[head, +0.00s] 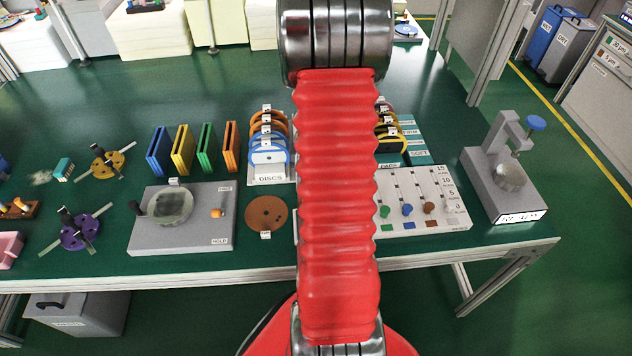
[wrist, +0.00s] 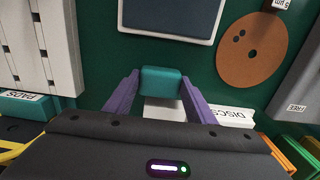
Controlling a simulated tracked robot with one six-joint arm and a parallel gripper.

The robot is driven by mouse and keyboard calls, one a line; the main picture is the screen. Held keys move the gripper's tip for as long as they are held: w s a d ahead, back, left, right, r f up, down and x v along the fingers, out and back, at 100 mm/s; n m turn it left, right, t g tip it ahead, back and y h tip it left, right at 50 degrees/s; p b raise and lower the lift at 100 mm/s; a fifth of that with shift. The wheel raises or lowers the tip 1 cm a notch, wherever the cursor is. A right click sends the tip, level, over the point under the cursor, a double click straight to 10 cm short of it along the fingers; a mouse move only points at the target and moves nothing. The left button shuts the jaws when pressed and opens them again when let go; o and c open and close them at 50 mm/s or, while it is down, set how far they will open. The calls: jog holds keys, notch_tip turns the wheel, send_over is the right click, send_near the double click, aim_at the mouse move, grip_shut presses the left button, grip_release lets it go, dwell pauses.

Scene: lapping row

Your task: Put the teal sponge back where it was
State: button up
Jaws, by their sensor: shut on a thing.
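The teal sponge (wrist: 162,82) is between the purple fingers of my gripper (wrist: 160,92) in the wrist view. My gripper is shut on it and holds it over the green table, near the white DISCS rack (wrist: 165,112). In the head view my red arm hides the gripper and the sponge. The DISCS rack (head: 268,177) shows there just left of the arm.
A brown disc (head: 266,214) lies left of my arm, beside a grey lapping machine (head: 182,238). A pale slotted board (head: 425,215) and a grey gauge stand (head: 505,170) are at right. A small teal block (head: 63,169) lies far left beside a pale smear.

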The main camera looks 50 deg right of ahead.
jog(key=o, duration=1)
jog(key=shift+f, duration=0.1)
notch_tip(320, 180, up, 12)
jog(key=shift+r, duration=0.15)
dwell(0.6)
jog(key=w+a+r+n+t, duration=0.1)
jog(key=w+a+r, duration=0.15)
jog(key=a, duration=0.25)
jog(key=w+a+r+n, duration=0.1)
jog(key=a+r, duration=0.3)
jog(key=s+a+r+n+t, duration=0.1)
jog(key=a+r+n, duration=0.1)
jog(key=a, duration=0.7)
jog(key=s+a+r+n+t, duration=0.2)
jog(key=a+r+n, duration=0.1)
jog(key=a, duration=0.6)
jog(key=s+a+r+n+t, duration=0.1)
jog(key=a+r, duration=0.3)
jog(key=a, duration=0.4)
jog(key=shift+s+a+r+n+t, duration=0.15)
jog(key=shift+s+a+n+t, duration=0.2)
jog(key=shift+s+n, duration=0.5)
jog(key=shift+w, duration=0.1)
